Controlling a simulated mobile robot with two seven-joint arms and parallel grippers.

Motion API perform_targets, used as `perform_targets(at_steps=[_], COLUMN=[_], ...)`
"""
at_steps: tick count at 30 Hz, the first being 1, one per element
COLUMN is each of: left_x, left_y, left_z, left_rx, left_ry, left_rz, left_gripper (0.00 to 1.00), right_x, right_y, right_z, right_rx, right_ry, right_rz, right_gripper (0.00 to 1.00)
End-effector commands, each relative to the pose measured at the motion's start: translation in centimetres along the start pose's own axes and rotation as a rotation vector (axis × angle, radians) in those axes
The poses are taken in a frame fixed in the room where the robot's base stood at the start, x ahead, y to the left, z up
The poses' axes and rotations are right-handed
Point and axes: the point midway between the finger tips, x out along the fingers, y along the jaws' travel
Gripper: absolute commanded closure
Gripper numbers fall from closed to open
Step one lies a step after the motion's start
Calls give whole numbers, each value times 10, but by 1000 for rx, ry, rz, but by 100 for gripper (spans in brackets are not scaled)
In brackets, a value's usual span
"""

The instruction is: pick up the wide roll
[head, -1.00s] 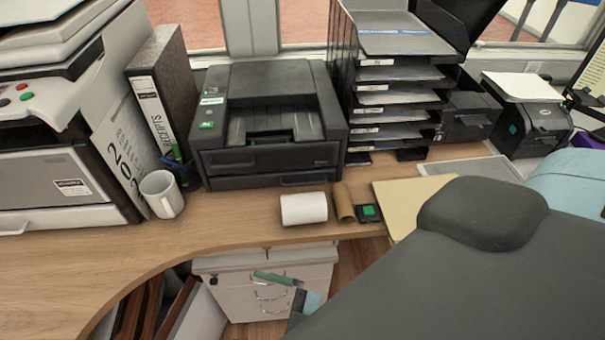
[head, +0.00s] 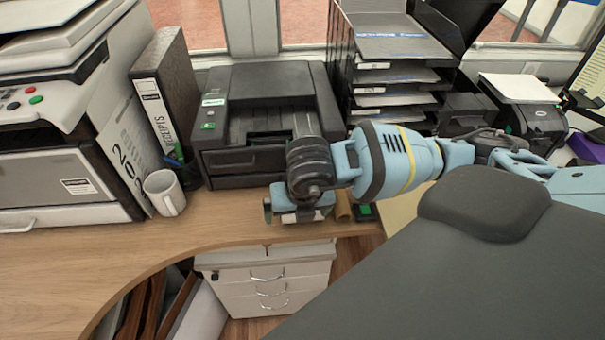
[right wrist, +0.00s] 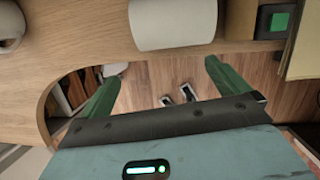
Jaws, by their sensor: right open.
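The wide roll (right wrist: 172,22) is white and lies on its side near the counter's front edge, at the top of the right wrist view. In the head view it is mostly or wholly hidden behind my right gripper (head: 298,214). In the right wrist view my right gripper (right wrist: 162,74) is open and empty, its two green fingers spread to either side. The roll lies beyond the fingertips, roughly in line with the gap between them, and I see no contact. My left gripper is not in view.
A white mug (head: 164,192) stands left. A black printer (head: 240,165) is behind. The counter (head: 120,255) is clear at front left.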

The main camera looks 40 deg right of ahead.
Motion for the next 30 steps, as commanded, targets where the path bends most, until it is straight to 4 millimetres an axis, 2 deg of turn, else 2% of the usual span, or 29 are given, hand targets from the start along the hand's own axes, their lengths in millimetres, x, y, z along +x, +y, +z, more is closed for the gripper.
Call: perform_targets(at_steps=[1, 4, 11, 19, 25, 30], left_x=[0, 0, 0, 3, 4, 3], left_y=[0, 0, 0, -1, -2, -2], left_z=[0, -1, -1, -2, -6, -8], left_rx=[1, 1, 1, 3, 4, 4], left_ry=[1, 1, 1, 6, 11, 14], left_rz=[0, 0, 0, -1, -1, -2], left_gripper=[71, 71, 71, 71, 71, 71], right_x=[-7, -14, -15, 9, 14, 36], right_y=[-8, -19, -22, -24, -24, -24], right_z=[16, 32, 37, 40, 41, 46], right_rx=[22, 52, 64, 63, 62, 63], right_ry=[-58, -124, -145, -142, -143, -142], right_rz=[-36, -80, -95, -94, -93, -94], right_gripper=[0, 0, 0, 0, 0, 0])
